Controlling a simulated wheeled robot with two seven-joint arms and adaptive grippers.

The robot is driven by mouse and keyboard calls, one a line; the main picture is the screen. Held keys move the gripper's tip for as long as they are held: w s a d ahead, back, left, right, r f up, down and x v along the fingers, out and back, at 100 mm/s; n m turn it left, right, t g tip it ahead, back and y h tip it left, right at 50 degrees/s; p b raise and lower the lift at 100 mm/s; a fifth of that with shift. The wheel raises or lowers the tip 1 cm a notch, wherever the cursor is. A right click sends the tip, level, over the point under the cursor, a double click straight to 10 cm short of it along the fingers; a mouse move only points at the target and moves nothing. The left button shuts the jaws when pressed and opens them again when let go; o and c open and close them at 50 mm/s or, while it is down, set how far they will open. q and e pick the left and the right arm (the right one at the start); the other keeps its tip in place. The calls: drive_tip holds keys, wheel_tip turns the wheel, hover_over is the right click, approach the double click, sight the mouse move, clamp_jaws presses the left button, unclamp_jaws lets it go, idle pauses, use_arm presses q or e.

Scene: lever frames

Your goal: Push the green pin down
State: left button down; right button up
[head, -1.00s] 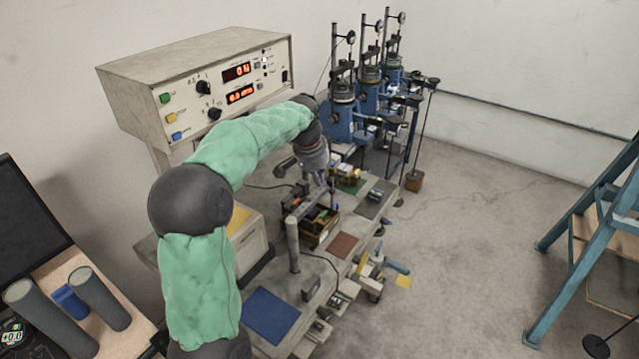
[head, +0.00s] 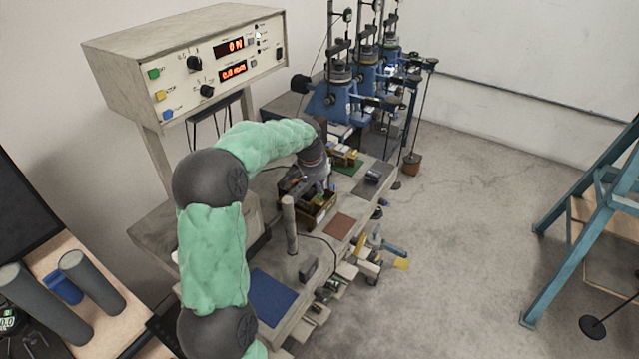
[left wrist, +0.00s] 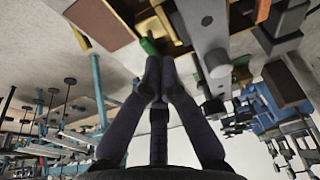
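The green pin (left wrist: 148,46) shows in the left wrist view just beyond my left gripper's fingertips, beside a yellow-brown metal part. My left gripper (left wrist: 158,72) has its fingers drawn together, with nothing visible between them. Its tips are very close to the pin; I cannot tell whether they touch. In the head view my left gripper (head: 322,184) points down over the brass-coloured open frame (head: 321,215) on the bench. My right gripper is in neither view.
A grey post (head: 289,226) stands on the bench just left of the frame. A blue mat (head: 273,298) and a brown mat (head: 339,226) lie flat nearby. A control console (head: 190,75) stands behind, blue test stands (head: 340,105) at the back.

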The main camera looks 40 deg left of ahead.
sight(320, 196)
use_arm(q)
wheel_tip(320, 196, down, 2)
drive_tip(key=shift+f+b, duration=0.2)
drive_tip(key=shift+b, duration=0.2)
drive_tip(key=shift+s+d+f, duration=0.2)
drive_tip(key=shift+f, duration=0.2)
drive_tip(key=shift+s, duration=0.1)
drive_tip(key=r+p, duration=0.3)
drive_tip(key=r, duration=0.3)
drive_tip(key=shift+a+r+p, duration=0.15)
drive_tip(key=shift+a+p, duration=0.05)
drive_tip(key=shift+p, duration=0.1)
drive_tip(key=p+v, duration=0.1)
drive_tip(key=v, duration=0.8)
drive_tip(key=shift+w, duration=0.2)
drive_tip(key=shift+r, duration=0.1)
